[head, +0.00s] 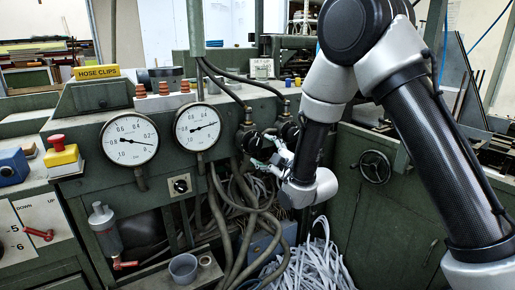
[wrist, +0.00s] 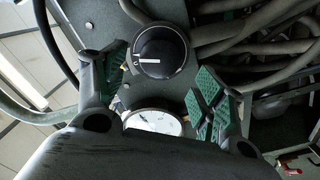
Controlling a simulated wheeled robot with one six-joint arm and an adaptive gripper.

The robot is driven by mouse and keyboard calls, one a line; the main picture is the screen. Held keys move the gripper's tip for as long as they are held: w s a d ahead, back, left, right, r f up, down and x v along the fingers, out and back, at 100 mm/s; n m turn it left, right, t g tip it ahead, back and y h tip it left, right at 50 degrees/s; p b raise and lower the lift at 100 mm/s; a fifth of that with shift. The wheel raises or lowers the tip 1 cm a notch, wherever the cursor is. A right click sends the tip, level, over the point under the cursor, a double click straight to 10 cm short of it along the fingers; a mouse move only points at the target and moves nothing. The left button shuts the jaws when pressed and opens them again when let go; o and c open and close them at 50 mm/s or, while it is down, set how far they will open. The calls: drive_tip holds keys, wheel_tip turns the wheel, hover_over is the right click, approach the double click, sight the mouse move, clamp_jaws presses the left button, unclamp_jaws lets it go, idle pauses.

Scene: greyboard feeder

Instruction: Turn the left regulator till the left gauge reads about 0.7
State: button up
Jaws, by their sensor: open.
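The left gauge (head: 129,141) is a white dial whose needle points right and slightly down, near 0.1, below the 0.2 mark. The right gauge (head: 197,128) has its needle pointing right and slightly up, near 0.2. The left regulator (head: 247,139) is a black knob right of the gauges, with the right regulator (head: 289,133) beside it. My gripper (head: 272,152) is in front of the regulators, nearest the left one. In the wrist view, my gripper (wrist: 162,72) is open, its green pads either side of a black knob (wrist: 161,51) with a white line, apparently not touching it.
Hoses (head: 222,215) hang below the regulators, and grey strips (head: 308,266) are heaped underneath. A handwheel (head: 375,166) is on the cabinet to the right. A small selector knob (head: 180,185) sits under the gauges. A red button on a yellow box (head: 61,156) stands left.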

sight(256, 146)
drive_tip(key=x, duration=0.5)
drive_tip(key=shift+w+a, duration=0.1)
drive_tip(key=shift+w, duration=0.1)
drive_tip(key=c, duration=1)
